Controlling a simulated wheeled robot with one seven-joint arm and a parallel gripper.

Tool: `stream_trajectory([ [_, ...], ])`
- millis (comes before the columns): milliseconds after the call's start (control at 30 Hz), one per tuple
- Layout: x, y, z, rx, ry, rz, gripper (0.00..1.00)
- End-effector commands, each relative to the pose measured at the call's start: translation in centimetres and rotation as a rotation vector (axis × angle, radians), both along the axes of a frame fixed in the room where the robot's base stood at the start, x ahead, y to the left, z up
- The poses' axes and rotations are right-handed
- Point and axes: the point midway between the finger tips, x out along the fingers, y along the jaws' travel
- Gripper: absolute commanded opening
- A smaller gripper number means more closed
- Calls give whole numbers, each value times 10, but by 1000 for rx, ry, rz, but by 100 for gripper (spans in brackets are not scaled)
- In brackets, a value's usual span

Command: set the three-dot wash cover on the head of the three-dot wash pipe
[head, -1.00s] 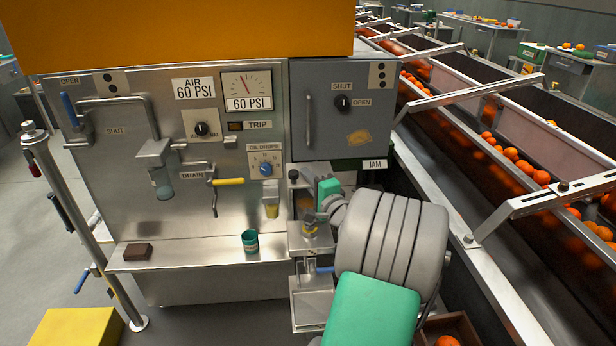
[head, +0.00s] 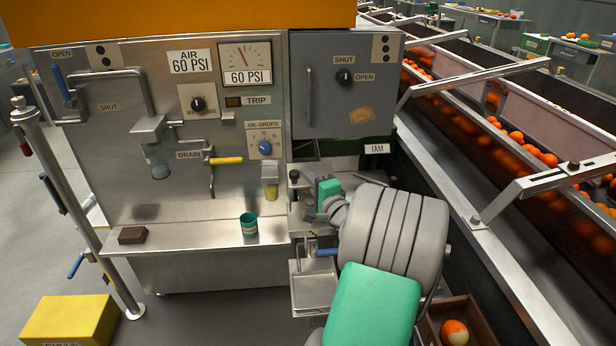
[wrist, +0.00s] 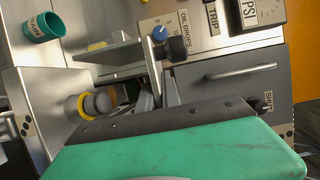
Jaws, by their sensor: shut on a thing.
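My gripper (wrist: 163,92) is shut on a grey stem piece that carries a black knob (wrist: 178,48) and a flat pale plate (wrist: 108,53); I take this for the wash cover. The black knob also shows in the head view (head: 294,175). Below it in the wrist view is a rounded grey head with a yellow ring (wrist: 95,105), apparently the wash pipe's head, on a grey steel housing (wrist: 40,90) with dark dots. The held piece is apart from this head. In the head view my gripper (head: 308,190) is small and partly hides the head.
A teal cup (head: 249,225) and a brown block (head: 132,235) stand on the steel ledge. The grey cabinet (head: 325,110) with three dots is close behind. An orange conveyor runs at the right. A yellow box (head: 68,318) is at lower left.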

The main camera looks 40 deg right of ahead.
Motion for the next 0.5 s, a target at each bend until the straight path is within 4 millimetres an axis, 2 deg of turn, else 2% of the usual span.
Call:
stream_trajectory([
  [33,0,0,-8,-1,-2,0,0],
  [500,0,0,-49,-3,-2,0,0],
])
